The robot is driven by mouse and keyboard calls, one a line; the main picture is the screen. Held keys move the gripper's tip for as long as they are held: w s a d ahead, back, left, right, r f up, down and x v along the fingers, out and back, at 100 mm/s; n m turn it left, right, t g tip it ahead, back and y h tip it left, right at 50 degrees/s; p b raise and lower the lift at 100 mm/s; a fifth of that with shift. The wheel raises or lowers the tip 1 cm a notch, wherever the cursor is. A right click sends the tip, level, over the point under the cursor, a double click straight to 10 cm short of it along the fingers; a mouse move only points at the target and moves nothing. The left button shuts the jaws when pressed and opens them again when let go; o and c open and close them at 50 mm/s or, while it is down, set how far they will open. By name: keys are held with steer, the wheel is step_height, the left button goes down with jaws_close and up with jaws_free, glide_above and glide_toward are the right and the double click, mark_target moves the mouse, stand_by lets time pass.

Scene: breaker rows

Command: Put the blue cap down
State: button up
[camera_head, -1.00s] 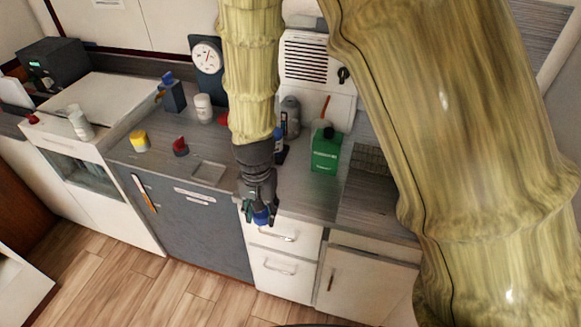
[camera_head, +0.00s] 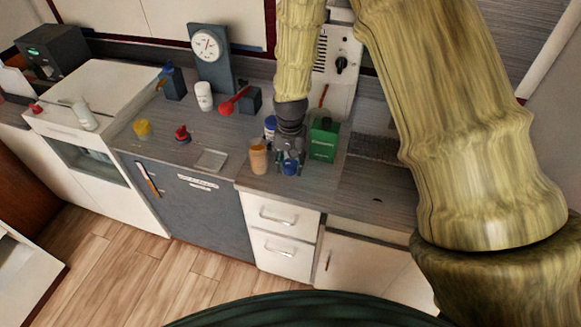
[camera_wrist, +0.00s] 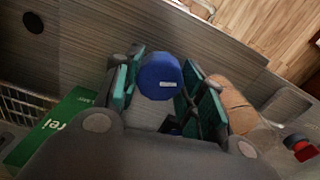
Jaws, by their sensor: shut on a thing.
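The blue cap (camera_head: 291,168) is between the fingers of my gripper (camera_head: 288,161), low over the grey counter (camera_head: 222,187) near its front edge. In the wrist view the round blue cap (camera_wrist: 158,77) sits between the green finger pads of my gripper (camera_wrist: 159,92), which is shut on it. I cannot tell whether the cap touches the counter.
An orange-brown container (camera_head: 258,157) stands close to the left of my gripper, and a green box (camera_head: 323,141) close to the right. A grey tray (camera_head: 211,160) and a red-topped item (camera_head: 182,134) lie further left. A wire rack (camera_head: 375,146) is to the right.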

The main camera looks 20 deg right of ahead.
mark_target(291, 171)
steer(key=shift+s+f+p, duration=0.1)
steer(key=shift+f+p, duration=0.5)
steer(key=shift+f, duration=0.15)
steer(key=shift+f+p, duration=0.4)
steer(key=shift+f, duration=0.6)
steer(key=shift+f, duration=0.15)
steer(key=o, duration=0.9)
steer(key=shift+o, duration=0.2)
steer(key=shift+r+b, duration=2.25)
steer(key=shift+r, duration=3.95)
